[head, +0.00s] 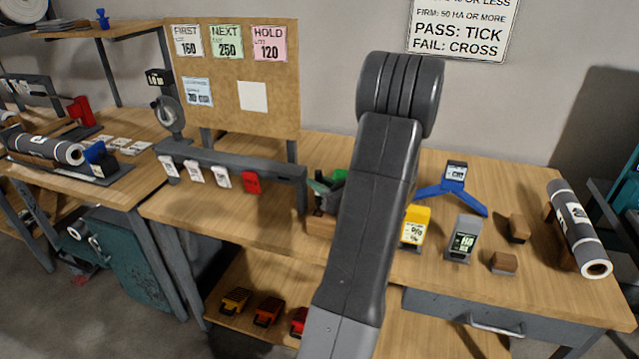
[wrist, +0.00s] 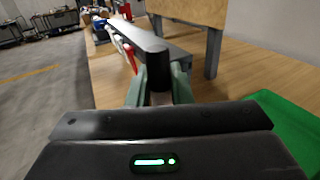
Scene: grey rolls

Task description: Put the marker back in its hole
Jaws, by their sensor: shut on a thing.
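My gripper (wrist: 158,88) is shut on the marker (wrist: 153,62), a dark, round-ended stick that stands up between the two grey-green fingers in the wrist view. Its lower end is hidden behind my gripper body. In the head view my gripper (head: 322,187) shows just left of my arm, close above a wooden block (head: 320,224) on the table. The block may be the marker's holder. Its top and any hole are mostly hidden, and I cannot tell whether the marker touches it.
A grey rail (head: 235,167) with white tags and a red tag stands left of my gripper. A green thing (head: 340,176) is partly hidden by my arm; green also shows in the wrist view. A yellow device (head: 415,227), grey device (head: 464,238) and blue stand (head: 453,190) are right.

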